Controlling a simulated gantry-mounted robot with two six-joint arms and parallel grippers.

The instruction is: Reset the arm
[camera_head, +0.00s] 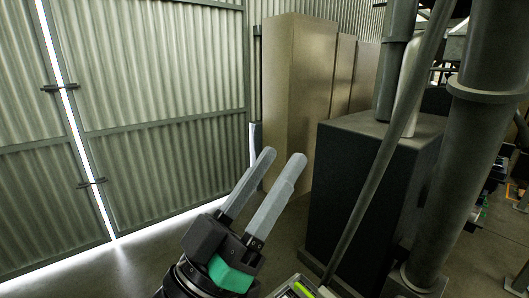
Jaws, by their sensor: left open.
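My left gripper (272,167) comes up from the bottom middle of the head view. It has two long grey fingers, a dark body and a green patch near its base. The fingers are apart and point up and to the right, with nothing between them. It is raised in front of the tan cabinets (296,95) and touches nothing that I can see. My right gripper is not in view.
A dark box-shaped block (350,190) with pipes on top stands right of the gripper. A thick pipe (470,150) and a thin slanted pole (385,140) are at the right. A corrugated metal door (150,110) is at the left, with bare floor (150,265) before it.

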